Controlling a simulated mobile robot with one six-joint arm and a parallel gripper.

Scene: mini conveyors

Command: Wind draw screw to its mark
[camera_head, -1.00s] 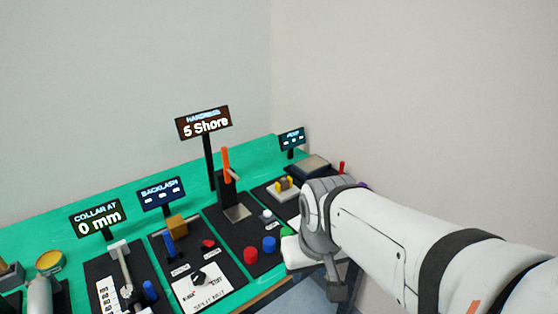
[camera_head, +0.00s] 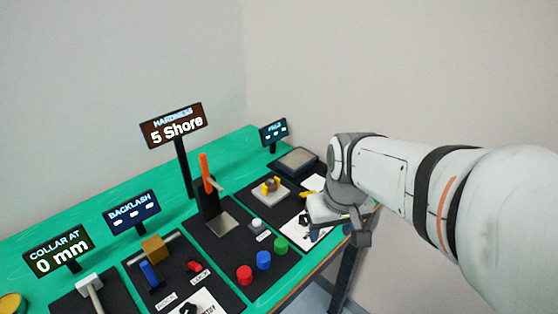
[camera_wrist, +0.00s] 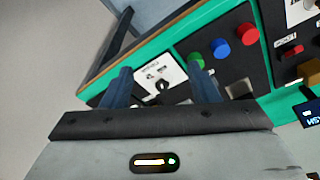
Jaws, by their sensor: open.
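My gripper (camera_head: 342,212) is at the right end of the bench, its fingers mostly hidden by the wrist in the head view. In the wrist view my gripper (camera_wrist: 163,86) is open, one dark blue finger on each side. A white marked plate (camera_wrist: 155,75) with a small black knob (camera_wrist: 163,86) shows between the fingers; I see no contact. The plate also shows in the head view (camera_head: 300,232), partly behind my gripper. I cannot tell by a label which part is the draw screw. A yellow-and-grey fixture (camera_head: 270,188) stands behind the plate.
Green (camera_head: 281,244), blue (camera_head: 264,260) and red (camera_head: 244,274) buttons are left of my gripper. An orange lever (camera_head: 207,175) and a "5 Shore" display (camera_head: 174,126) stand upright farther left. The "0 mm" collar display (camera_head: 59,251) is at far left.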

